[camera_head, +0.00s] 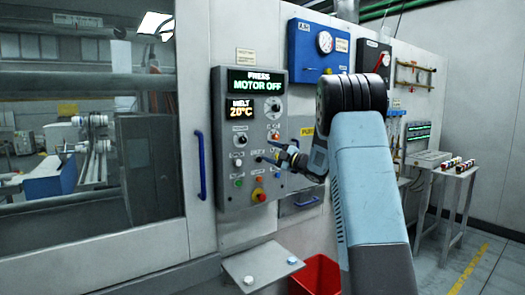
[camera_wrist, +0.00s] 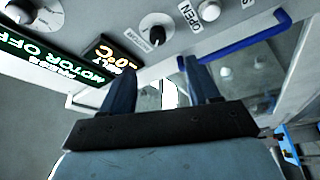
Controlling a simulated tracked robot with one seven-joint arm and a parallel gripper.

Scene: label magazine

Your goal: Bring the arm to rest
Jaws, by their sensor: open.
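My arm reaches up and bends over at the right of centre in the head view. My gripper (camera_head: 270,152) points left, in front of the grey control panel (camera_head: 222,150). Whether it touches the panel cannot be told. In the wrist view, the two dark blue fingers of my gripper (camera_wrist: 162,80) stand apart with nothing between them. The panel's knobs and displays appear upside down beyond the fingertips. The green display (camera_head: 255,81) reads "MOTOR OFF" and the orange display (camera_head: 240,107) reads "20°C".
A large window (camera_head: 90,150) with a blue handle (camera_head: 200,165) is left of the panel. Below are a small grey shelf (camera_head: 240,268) with two buttons and a red bin (camera_head: 318,270). A blue gauge box (camera_head: 308,65) hangs above. A side table (camera_head: 455,172) stands right.

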